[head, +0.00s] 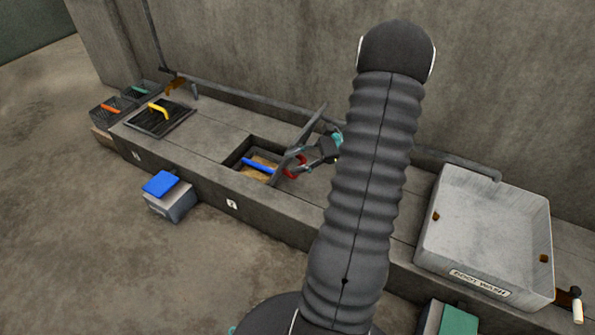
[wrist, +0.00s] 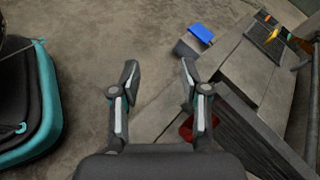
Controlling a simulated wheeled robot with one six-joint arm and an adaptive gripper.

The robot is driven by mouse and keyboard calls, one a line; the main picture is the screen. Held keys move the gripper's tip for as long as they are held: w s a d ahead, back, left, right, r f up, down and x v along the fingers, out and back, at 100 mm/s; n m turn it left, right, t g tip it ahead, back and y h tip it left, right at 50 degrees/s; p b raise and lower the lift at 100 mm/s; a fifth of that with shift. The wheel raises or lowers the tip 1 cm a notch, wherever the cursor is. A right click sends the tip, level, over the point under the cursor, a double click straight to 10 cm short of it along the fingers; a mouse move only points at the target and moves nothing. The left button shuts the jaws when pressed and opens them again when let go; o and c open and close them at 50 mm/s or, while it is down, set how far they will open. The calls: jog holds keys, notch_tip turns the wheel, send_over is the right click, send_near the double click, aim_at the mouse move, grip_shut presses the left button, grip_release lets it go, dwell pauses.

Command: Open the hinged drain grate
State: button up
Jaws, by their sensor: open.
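The hinged grate (head: 303,135) stands raised on edge at the right side of a rectangular opening (head: 236,158) in the concrete ledge. Its slatted panel also shows at the lower right of the wrist view (wrist: 257,135). A red handle (head: 301,161) sits by the grate's right face and is partly hidden; the wrist view shows red (wrist: 187,128) behind the right finger. My gripper (head: 293,160) is open beside the raised grate and the handle. In the wrist view its fingertips (wrist: 160,66) are apart with nothing between them. I cannot tell whether a finger touches the grate.
A blue bar (head: 257,165) lies in the opening over a tan surface. A flat dark grate with a yellow handle (head: 158,112) is at left, near baskets (head: 110,112). A blue-lidded box (head: 170,197) stands on the floor. A boot-wash basin (head: 485,230) is at right; a wall stands behind.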

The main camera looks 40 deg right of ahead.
jog(key=s+d+f+m+t+h+b, duration=0.1)
jog(key=s+d+f+m+t, duration=0.1)
jog(key=d+f+m+t, duration=0.35)
jog(key=s+d+f+m+t+h+b, duration=0.1)
jog(key=s+d+f+m+t, duration=0.15)
jog(key=d+f, duration=0.5)
jog(key=x, duration=1.3)
jog(key=shift+w+r, duration=0.1)
grip_shut()
